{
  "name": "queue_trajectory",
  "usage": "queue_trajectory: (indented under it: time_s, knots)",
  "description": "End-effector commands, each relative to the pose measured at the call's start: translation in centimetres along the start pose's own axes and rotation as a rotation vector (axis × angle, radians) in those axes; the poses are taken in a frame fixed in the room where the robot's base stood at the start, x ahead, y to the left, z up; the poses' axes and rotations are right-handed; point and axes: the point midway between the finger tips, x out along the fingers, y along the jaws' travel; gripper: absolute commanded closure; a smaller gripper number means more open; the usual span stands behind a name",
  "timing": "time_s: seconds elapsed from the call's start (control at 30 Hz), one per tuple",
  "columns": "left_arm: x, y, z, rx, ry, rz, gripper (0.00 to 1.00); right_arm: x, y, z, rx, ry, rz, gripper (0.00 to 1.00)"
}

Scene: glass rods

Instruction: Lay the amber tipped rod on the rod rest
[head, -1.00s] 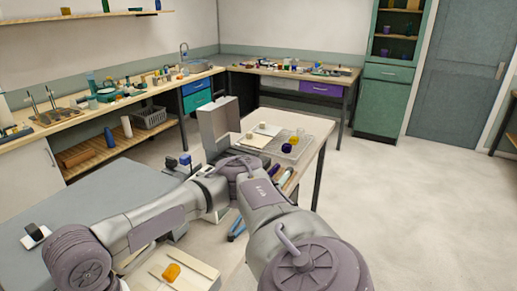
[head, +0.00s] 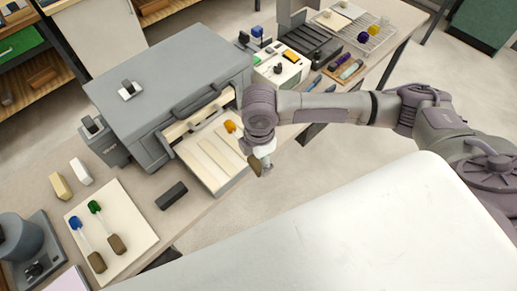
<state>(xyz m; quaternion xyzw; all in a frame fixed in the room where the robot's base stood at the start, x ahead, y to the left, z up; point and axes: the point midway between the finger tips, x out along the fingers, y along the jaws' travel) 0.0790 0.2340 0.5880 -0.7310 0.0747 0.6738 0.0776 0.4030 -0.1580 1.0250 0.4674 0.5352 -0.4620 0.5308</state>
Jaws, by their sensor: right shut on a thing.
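The amber tipped rod shows as an orange tip (head: 230,127) over the pale slatted shelf (head: 208,158) at the front of the grey box-shaped machine. My right gripper (head: 262,160) comes in from the right and is shut on the rod, hiding its middle. A brown handle end shows just below the fingers, off the shelf's right edge. Whether the tip touches the shelf is unclear. A cream board (head: 137,222) at left bears a blue tipped rod (head: 76,223) and a green tipped rod (head: 94,207). I cannot tell for sure which piece is the rod rest. My left gripper is out of view.
The grey machine (head: 165,75) stands behind the shelf. A dark block (head: 172,195) lies between shelf and cream board. Yellow (head: 60,186) and white (head: 81,171) blocks lie at left. A white device (head: 281,68) and a wire rack (head: 362,32) stand farther right.

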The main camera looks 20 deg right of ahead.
Motion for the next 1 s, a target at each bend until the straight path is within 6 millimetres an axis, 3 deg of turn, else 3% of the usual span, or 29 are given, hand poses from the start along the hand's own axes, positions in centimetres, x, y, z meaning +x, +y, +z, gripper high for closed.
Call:
queue_trajectory:
  time_s: [0.1,0.27,1.0]
  knots:
    - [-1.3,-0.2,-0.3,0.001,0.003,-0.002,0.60,0.0,-0.1,-0.3,-0.137,-0.002,-0.002,0.75]
    - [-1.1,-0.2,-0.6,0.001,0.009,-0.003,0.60,0.6,-0.1,-0.4,-0.213,-0.004,-0.001,0.75]
    - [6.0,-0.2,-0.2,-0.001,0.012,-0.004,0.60,5.3,3.2,-1.0,-0.216,-0.004,0.001,0.75]
